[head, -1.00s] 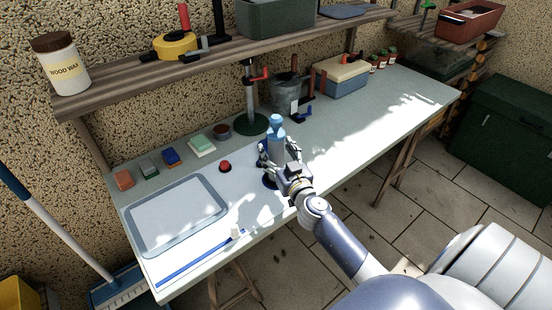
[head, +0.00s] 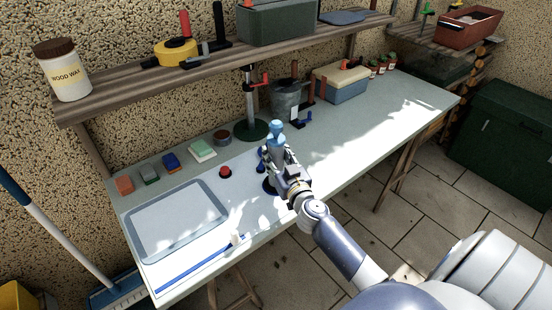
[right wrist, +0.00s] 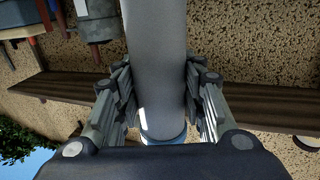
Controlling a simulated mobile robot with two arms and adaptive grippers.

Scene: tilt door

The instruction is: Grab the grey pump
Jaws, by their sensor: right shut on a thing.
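The grey pump is a grey cylinder with a light blue top (head: 277,131), standing about upright over the front middle of the workbench. My right gripper (head: 275,160) is shut around its body, with the blue top showing above the fingers. In the right wrist view the grey pump body (right wrist: 157,45) runs between the two fingers of the right gripper (right wrist: 158,90), which press on it from both sides. The gripper hides most of the lower part in the head view. I cannot tell whether it touches the bench. My left gripper is not in view.
A drill-like stand (head: 251,128), a bucket (head: 286,101) and a toolbox (head: 341,83) stand behind. The bench (head: 375,125) is clear to the right.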

